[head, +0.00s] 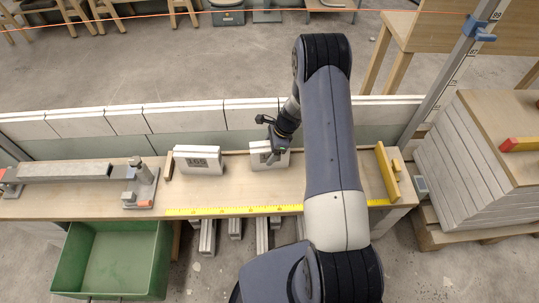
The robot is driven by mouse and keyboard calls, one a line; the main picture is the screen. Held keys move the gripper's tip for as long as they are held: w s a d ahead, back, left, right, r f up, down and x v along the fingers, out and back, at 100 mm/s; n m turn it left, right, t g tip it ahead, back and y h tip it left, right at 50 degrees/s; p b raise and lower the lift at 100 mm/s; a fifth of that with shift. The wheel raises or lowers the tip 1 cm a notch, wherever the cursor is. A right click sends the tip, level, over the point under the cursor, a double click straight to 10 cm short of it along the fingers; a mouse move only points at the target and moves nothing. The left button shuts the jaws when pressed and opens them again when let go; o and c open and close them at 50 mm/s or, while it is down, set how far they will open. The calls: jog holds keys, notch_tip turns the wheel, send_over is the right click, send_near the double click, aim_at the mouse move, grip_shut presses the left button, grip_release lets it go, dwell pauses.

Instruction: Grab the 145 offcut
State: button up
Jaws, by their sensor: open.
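Several short grey lengths (208,238) stick out below the front edge of the wooden bench (230,190); I cannot read a mark on any of them, so I cannot tell which is the 145 offcut. A long grey bar (65,171) lies at the bench's left end, between two grey-and-red clamp fittings (141,185). Two white blocks with dark printed labels stand on the bench, a left one (197,160) and a right one (268,157); the labels are too small to read. My gripper (272,156) is open, in front of the right block in this view and partly covering it.
A yellow measuring tape (235,210) runs along the bench's front edge. A green bin (110,258) stands below at left. A yellow stop (388,172) is at the bench's right end, and stacked white boards (455,165) stand beyond it. My arm hides part of the bench.

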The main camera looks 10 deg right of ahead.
jog(key=shift+c, duration=0.4)
grip_shut()
dwell(0.4)
